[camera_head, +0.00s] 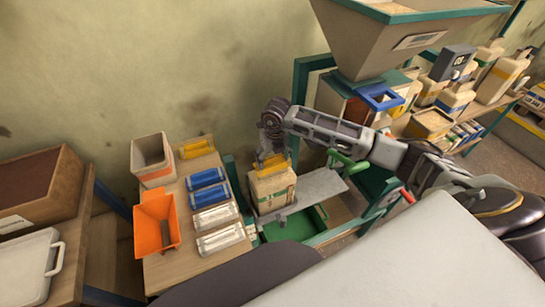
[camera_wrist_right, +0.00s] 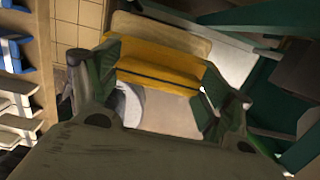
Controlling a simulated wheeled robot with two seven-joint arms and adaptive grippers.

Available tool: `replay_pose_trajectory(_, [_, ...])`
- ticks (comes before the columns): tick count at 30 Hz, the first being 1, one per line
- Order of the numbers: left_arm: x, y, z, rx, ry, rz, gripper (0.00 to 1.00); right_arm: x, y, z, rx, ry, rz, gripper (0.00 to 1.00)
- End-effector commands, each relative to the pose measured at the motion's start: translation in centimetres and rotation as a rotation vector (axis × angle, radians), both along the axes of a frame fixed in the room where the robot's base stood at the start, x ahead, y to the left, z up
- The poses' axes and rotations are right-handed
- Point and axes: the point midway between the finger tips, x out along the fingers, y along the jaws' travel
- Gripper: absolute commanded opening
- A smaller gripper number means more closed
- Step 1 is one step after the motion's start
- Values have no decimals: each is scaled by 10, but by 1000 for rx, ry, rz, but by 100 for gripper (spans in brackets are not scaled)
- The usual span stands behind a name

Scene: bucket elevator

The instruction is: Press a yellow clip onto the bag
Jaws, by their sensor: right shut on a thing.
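The paper bag (camera_head: 272,190) stands upright on the grey platform below the hopper. My right gripper (camera_head: 268,158) is above the top of the bag. It is shut on a yellow clip (camera_head: 270,164), which lies across the bag's top edge in the head view. In the right wrist view the yellow clip (camera_wrist_right: 158,67) spans between the two fingers of my right gripper (camera_wrist_right: 158,85). I cannot tell whether the clip is closed around the bag's top. My left gripper is not in view.
A wooden bench at left holds another yellow clip (camera_head: 197,148), blue clips (camera_head: 206,187), whitish clips (camera_head: 216,217), an orange scoop (camera_head: 155,222) and a beige bin (camera_head: 152,158). The hopper (camera_head: 390,40) hangs behind my right arm. A green lever (camera_head: 345,162) stands beside the platform.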

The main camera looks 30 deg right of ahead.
Motion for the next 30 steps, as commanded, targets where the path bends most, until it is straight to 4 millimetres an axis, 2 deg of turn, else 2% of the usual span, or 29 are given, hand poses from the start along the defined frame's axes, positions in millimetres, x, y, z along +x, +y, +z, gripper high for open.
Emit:
replay_pose_trajectory(26, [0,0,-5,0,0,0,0,0,0,-6,0,1,0,56])
replay_pose_trajectory(27, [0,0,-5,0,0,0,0,0,0,-6,0,1,0,85])
replay_pose_trajectory(30, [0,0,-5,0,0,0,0,0,0,-6,0,1,0,98])
